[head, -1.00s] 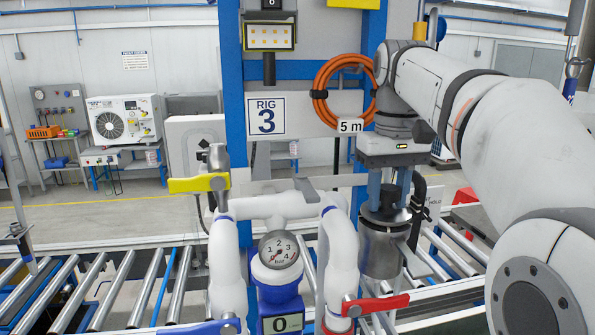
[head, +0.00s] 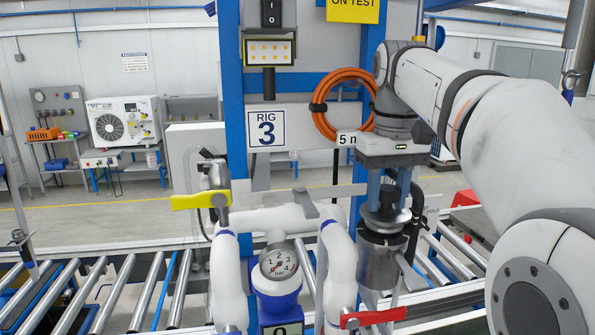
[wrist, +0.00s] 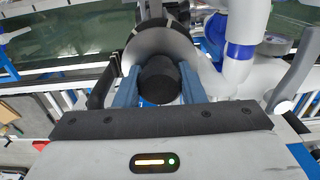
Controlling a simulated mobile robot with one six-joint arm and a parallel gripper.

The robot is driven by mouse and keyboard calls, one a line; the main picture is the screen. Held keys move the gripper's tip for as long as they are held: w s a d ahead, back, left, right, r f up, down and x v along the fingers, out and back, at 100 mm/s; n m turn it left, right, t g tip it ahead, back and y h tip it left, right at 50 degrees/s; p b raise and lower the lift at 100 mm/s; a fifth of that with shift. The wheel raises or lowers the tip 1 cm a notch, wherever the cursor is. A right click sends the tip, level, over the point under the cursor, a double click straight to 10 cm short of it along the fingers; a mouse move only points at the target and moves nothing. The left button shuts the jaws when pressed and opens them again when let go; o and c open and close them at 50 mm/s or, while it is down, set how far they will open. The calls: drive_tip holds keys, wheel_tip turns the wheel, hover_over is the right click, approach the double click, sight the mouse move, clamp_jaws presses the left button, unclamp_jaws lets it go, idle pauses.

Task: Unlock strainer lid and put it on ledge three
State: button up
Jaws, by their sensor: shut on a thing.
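My gripper (head: 388,198) points down at the right of the rig in the head view. Its blue fingers are shut on the black knob (wrist: 159,80) of the strainer lid, one finger on each side. The round metal lid (head: 384,219) appears raised a little above the metal strainer body (head: 383,252), with a dark gap between them. The lid's grey disc (wrist: 160,42) also shows behind the knob in the wrist view. The strainer's inside is mostly hidden. I cannot make out a ledge marked three; a sign reading RIG 3 (head: 266,128) hangs on the frame.
White pipes with a pressure gauge (head: 278,264) stand left of the strainer. A yellow handle (head: 200,201) and a red handle (head: 373,317) stick out from them. An orange hose coil (head: 343,103) hangs behind. Roller conveyors (head: 95,290) run behind the pipes.

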sight(389, 188)
drive_tip(key=shift+r, duration=0.4)
drive_tip(key=shift+r, duration=1.45)
drive_tip(key=shift+s, duration=0.1)
